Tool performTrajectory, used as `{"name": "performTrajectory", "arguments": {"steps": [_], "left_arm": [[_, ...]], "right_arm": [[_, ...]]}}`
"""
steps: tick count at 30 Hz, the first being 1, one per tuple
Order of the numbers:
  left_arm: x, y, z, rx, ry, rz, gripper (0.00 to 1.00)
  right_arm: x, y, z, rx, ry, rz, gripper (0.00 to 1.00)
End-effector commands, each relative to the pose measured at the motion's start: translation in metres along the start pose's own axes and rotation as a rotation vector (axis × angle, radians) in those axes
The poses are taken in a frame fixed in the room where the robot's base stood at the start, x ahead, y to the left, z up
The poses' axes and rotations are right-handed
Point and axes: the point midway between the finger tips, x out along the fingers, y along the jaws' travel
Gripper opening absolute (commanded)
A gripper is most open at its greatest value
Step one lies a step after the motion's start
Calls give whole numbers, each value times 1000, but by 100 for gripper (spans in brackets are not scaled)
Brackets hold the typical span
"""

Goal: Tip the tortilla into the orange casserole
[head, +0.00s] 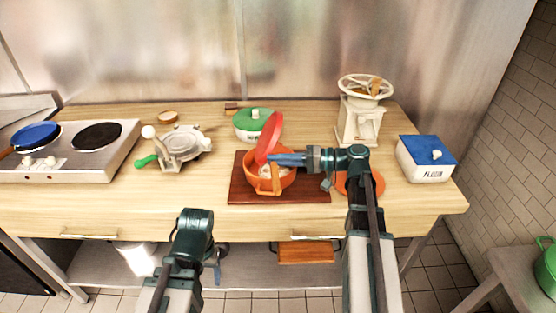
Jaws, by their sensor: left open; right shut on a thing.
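The orange casserole (255,184) sits uncovered on a dark brown board. My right gripper (275,159) is shut on a red plate (267,139), which is tipped steeply, nearly on edge, above the casserole's back left rim. A pale, cream-coloured thing (266,173) shows inside the casserole below the plate. It may be the tortilla, but it is small and partly hidden. My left gripper (217,274) is open and empty, low in front of the counter, away from the casserole.
The brown board (240,191) lies mid-counter. An orange disc (376,184) lies partly under my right arm. A green-lidded container (250,124), tortilla press (183,147), mill (360,123) and blue-lidded box (427,160) stand around. A hob (70,160) is at left. The front-left counter is clear.

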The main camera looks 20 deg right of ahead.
Motion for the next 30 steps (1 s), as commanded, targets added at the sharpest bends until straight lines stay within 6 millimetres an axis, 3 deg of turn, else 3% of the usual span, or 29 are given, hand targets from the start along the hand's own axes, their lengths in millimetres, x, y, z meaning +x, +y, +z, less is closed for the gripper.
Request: {"name": "performTrajectory", "arguments": {"steps": [18,30], "left_arm": [[-57,-6,3,0,0,0,71],[-59,-6,3,0,0,0,71]], "right_arm": [[12,-58,-11,0,0,-2,0],[13,-60,-11,0,0,-1,0]]}}
